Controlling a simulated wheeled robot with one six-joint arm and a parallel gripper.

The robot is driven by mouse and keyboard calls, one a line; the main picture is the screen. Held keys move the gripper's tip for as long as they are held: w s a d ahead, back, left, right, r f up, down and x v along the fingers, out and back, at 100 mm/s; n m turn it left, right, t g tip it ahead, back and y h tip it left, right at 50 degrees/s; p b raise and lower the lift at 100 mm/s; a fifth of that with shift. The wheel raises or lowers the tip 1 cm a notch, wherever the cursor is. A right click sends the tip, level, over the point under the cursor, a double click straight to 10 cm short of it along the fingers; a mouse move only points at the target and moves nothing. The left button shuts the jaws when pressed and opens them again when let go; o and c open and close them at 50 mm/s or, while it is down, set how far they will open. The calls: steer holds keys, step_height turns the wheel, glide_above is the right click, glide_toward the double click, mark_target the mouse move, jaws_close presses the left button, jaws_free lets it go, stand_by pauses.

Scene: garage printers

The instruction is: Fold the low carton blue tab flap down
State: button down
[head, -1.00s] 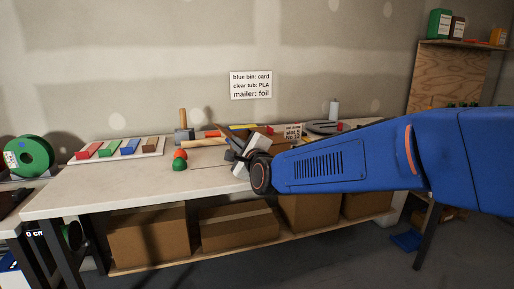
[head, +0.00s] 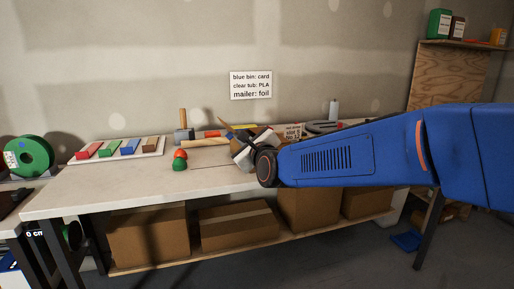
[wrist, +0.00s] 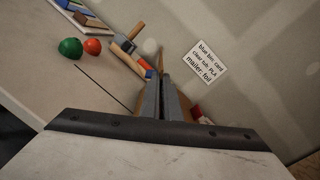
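My gripper (head: 243,151) is over the back middle of the workbench, in front of the low carton. The carton is mostly hidden behind it; a thin brown flap edge (head: 230,130) sticks up at a tilt just left of the gripper. In the wrist view the two grey fingers (wrist: 161,98) lie close together, with nothing visible held between them. Brown cardboard (wrist: 182,106) shows beside and behind the fingers. I cannot make out the blue tab flap clearly, nor whether the fingers touch the carton.
A tray (head: 96,157) of coloured blocks is farther left. A small label card (head: 292,132) stands to the right. The bench front left is clear.

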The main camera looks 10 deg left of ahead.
steer(key=shift+w+d+r+m, duration=0.1)
steer(key=shift+w+d+m, duration=0.15)
steer(key=shift+m, duration=0.5)
steer(key=shift+w+d+r+m, duration=0.2)
steer(key=shift+d+m, duration=0.1)
steer(key=shift+m, duration=0.4)
steer(key=shift+w+d+r+m, duration=0.1)
steer(key=shift+w+d+m, duration=0.15)
steer(key=shift+m, duration=0.5)
steer(key=shift+w+d+m, duration=0.15)
steer(key=shift+d+m, duration=0.1)
steer(key=shift+m, duration=0.55)
steer(key=c, duration=2.3)
jaws_free()
steer(key=shift+o, duration=0.2)
steer(key=v, duration=0.4)
steer(key=shift+r, duration=0.1)
